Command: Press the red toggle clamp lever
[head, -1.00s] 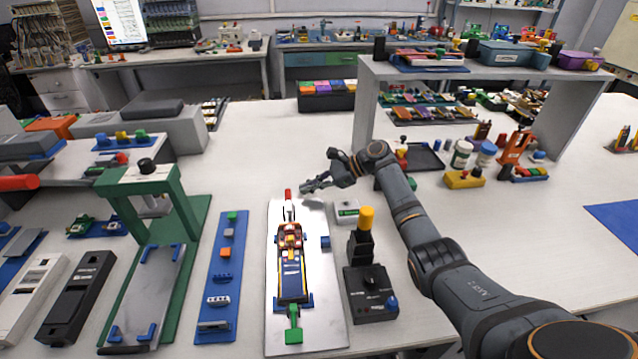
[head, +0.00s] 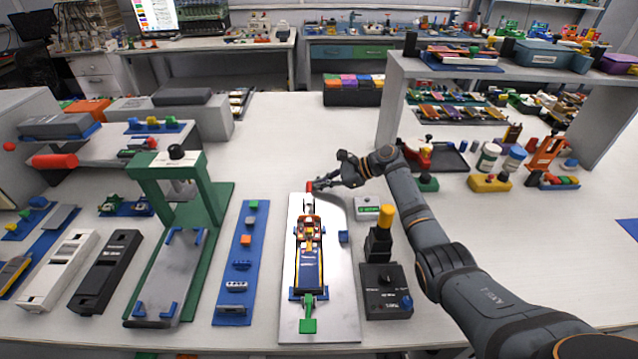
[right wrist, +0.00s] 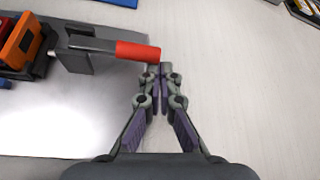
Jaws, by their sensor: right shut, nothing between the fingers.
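The red toggle clamp lever (head: 309,187) stands at the far end of the metal plate (head: 335,325). In the right wrist view the red lever grip (right wrist: 138,51) extends right from a dark clamp body (right wrist: 80,56). My right gripper (head: 322,184) is shut and empty, its tips right beside the lever's red end. In the right wrist view the closed fingertips (right wrist: 160,68) are just below the tip of the red grip; I cannot tell if they touch. A pouch cell stack (head: 308,262) lies on the plate. My left gripper is not in view.
A green-handled part (head: 308,326) is at the plate's near end. A blue strip (head: 228,315) and green press frame (head: 212,215) stand left. The table behind the plate is clear.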

